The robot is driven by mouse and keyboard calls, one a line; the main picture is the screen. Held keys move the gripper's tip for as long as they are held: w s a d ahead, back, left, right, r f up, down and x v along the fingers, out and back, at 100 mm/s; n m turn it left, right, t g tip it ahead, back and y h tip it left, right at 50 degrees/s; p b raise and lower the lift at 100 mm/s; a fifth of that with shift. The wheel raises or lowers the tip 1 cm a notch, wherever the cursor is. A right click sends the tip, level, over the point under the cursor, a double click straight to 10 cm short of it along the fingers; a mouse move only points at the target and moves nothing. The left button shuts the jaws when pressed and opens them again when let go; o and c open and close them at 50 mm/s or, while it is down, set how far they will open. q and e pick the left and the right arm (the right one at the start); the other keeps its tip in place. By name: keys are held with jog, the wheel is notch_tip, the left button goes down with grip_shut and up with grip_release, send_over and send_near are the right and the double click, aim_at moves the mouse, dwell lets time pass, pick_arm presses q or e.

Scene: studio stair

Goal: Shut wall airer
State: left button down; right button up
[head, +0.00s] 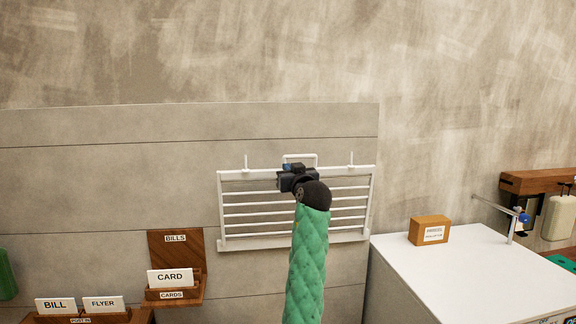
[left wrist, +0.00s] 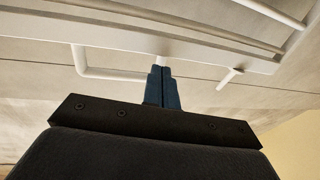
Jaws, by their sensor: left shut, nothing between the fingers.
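The white wall airer (head: 224,205) hangs on the grey panelled wall, its slatted frame upright or nearly so. I cannot tell whether its top lies flat against the wall. A white loop handle (head: 300,156) stands above its top rail, and the handle also shows in the left wrist view (left wrist: 112,75). My left gripper (head: 291,168) is in front of the top rail, just below the handle, and hides part of the slats. Its blue fingers (left wrist: 162,86) are shut and empty, close to the rail; contact is unclear. My right gripper is out of view.
A white cabinet (head: 460,270) with a small brown box (head: 429,230) stands at the right. A wooden card holder (head: 176,255) is on the wall at the lower left. The wall above the airer is clear.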

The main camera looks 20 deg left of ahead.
pick_arm(q)
jog(key=shift+w+a, duration=0.25)
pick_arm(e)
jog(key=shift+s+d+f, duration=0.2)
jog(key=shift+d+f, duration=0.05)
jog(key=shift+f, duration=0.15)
